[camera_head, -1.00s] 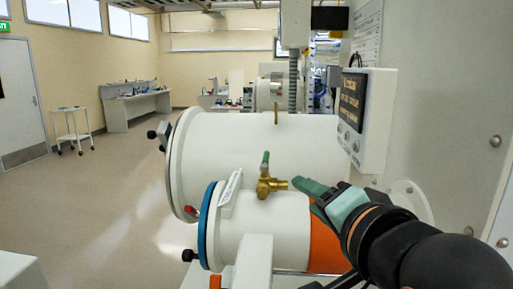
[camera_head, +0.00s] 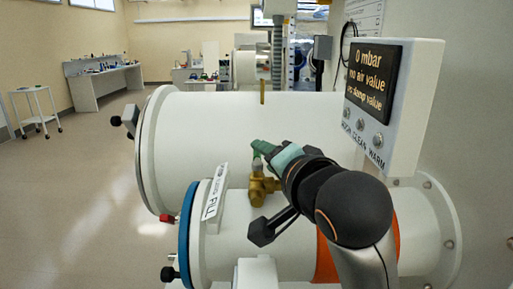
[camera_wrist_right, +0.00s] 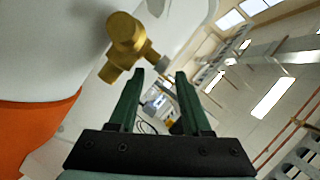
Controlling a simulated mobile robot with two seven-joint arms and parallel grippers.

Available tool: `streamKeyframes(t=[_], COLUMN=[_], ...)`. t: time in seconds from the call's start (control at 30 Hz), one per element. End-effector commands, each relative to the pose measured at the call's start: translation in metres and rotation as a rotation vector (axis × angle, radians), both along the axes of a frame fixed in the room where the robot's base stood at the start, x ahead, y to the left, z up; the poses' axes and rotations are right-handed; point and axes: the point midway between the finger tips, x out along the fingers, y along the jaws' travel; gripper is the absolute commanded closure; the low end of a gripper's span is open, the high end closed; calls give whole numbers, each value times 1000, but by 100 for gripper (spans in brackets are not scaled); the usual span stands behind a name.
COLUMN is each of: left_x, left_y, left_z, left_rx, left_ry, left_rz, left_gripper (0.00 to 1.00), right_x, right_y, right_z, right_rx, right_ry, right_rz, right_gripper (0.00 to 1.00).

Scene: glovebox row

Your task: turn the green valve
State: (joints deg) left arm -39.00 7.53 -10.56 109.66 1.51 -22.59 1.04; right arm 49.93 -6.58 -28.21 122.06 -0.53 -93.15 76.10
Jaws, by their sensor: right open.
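The brass valve body (camera_head: 262,186) stands on top of the smaller white cylinder, below my right gripper (camera_head: 259,149). Its green handle cannot be told apart from my green fingers in the head view. In the right wrist view the brass body (camera_wrist_right: 127,38) is at the upper left, and its stem points down toward the space ahead of my fingertips. There my right gripper (camera_wrist_right: 160,76) is open, with nothing clearly between its fingers. Whether a finger touches the valve cannot be told. My left gripper is not in view.
The small cylinder (camera_head: 235,245) has a blue ring (camera_head: 186,235) and a tilted white label plate (camera_head: 214,195). A large white cylinder (camera_head: 210,135) lies behind it. A display box (camera_head: 390,100) reading "0 mbar" hangs close at the right. Open floor (camera_head: 75,200) lies at the left.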

Motion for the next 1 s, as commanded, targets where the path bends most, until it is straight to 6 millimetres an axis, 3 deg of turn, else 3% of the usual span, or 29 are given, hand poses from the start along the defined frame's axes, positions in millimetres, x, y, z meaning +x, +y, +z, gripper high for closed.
streamKeyframes(t=[0.1, 0.3, 0.73, 1.0], left_x=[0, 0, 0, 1], left_y=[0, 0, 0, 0], left_z=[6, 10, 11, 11], left_rx=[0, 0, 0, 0], left_ry=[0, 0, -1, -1], left_rz=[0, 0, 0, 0], left_gripper=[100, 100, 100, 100], right_x=[23, 47, 57, 56], right_y=[7, 16, 20, 19], right_z=[-4, -10, -13, -12], right_rx=[-3, -2, 1, 1], right_ry=[2, 0, -2, -2], right_rz=[-2, 0, 0, 0], right_gripper=[52, 52, 52, 80])
